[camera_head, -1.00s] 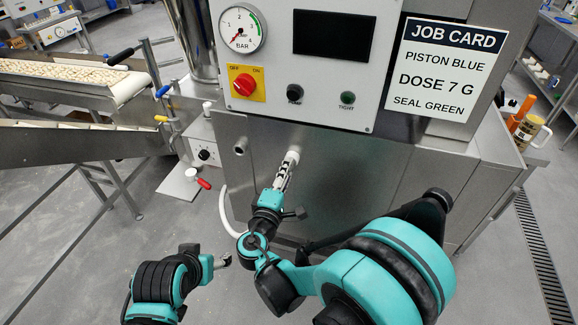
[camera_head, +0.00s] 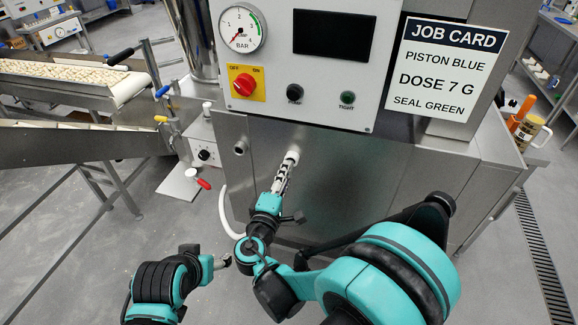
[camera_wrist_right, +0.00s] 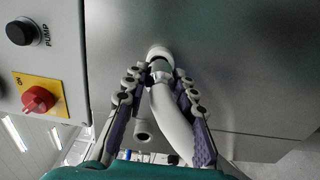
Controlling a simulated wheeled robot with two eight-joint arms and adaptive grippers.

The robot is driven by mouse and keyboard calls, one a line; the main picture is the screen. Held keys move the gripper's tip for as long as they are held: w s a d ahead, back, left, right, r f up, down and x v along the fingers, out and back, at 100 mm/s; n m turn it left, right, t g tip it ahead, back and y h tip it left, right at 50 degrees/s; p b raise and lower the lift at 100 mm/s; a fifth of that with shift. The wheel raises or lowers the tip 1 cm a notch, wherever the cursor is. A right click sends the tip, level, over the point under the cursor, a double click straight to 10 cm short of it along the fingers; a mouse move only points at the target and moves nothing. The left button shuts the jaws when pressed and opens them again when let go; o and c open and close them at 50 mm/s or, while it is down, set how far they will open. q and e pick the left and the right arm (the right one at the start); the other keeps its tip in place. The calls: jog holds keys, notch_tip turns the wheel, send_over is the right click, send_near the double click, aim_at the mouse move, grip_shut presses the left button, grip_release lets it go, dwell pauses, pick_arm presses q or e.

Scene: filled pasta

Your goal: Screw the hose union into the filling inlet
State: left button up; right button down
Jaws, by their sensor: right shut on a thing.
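The hose union (camera_wrist_right: 160,72) is a metal fitting on the end of a white hose (camera_wrist_right: 174,122). My right gripper (camera_wrist_right: 159,78) is shut on it, one finger on each side. The union's front meets the white filling inlet (camera_wrist_right: 158,52) on the steel front panel, roughly in line. How deep it sits cannot be told. In the head view, my right gripper (camera_head: 283,176) is just below the inlet (camera_head: 292,156) and covers most of the union. The hose (camera_head: 225,213) curves down at the left. My left gripper (camera_head: 222,261) is low and away from the machine; its jaws are too small to read.
Above are a pressure gauge (camera_head: 242,28), a red switch (camera_head: 244,84), a dark display (camera_head: 333,33) and a green TIGHT lamp (camera_head: 347,98). A bare metal stub (camera_head: 240,148) sticks out left of the inlet. A conveyor (camera_head: 80,80) stands at the left.

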pick_arm(q)
jog(key=shift+f, duration=0.2)
pick_arm(e)
jog(key=shift+v, duration=2.3)
